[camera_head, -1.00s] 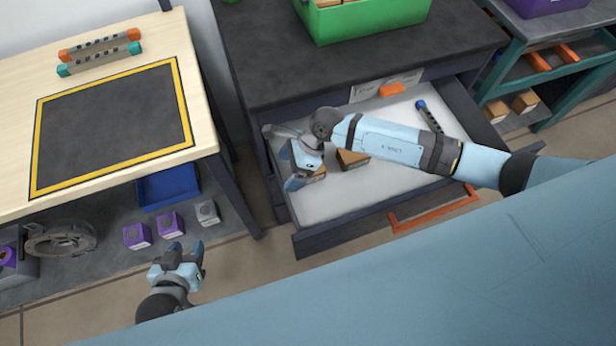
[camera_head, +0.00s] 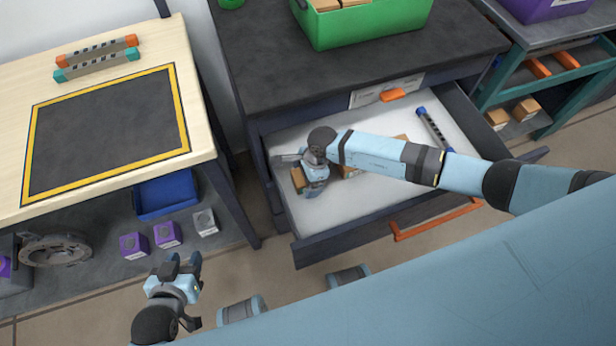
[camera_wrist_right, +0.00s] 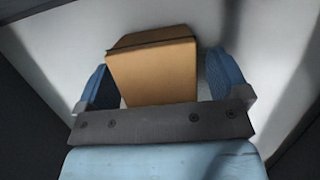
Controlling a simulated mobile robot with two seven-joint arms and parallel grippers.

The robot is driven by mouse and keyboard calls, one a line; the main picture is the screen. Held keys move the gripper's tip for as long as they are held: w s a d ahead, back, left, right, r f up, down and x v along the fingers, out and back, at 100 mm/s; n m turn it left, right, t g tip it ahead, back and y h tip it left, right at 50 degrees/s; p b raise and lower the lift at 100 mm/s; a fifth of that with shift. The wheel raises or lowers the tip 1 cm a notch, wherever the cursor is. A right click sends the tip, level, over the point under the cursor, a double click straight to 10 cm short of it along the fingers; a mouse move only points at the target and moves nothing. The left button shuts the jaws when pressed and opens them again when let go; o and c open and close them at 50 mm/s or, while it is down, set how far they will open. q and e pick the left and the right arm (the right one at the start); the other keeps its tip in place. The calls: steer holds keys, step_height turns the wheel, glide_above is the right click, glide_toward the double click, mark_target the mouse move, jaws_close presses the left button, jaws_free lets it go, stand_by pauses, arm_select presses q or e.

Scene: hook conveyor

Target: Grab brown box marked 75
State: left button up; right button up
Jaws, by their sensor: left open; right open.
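A brown box (camera_wrist_right: 155,70) sits in the white-floored drawer between the open fingers of my right gripper (camera_wrist_right: 163,85) in the right wrist view. No number is readable on it. In the head view my right gripper (camera_head: 316,186) is low inside the drawer, and a brown box (camera_head: 298,179) shows at its left side. Another brown piece (camera_head: 348,171) is partly hidden behind my right arm. My left gripper (camera_head: 182,266) is open and empty above the floor, in front of the workbench.
The open drawer (camera_head: 375,212) has an orange handle (camera_head: 435,219) and holds a dark tool (camera_head: 434,129) with blue ends. A green crate (camera_head: 365,22) stands on the cabinet above. Purple boxes (camera_head: 166,235) and a blue bin (camera_head: 166,193) are under the workbench at left.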

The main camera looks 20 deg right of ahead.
steer(key=shift+f, duration=0.15)
steer(key=shift+c, duration=0.4)
steer(key=c, duration=1)
steer(key=shift+o, duration=0.2)
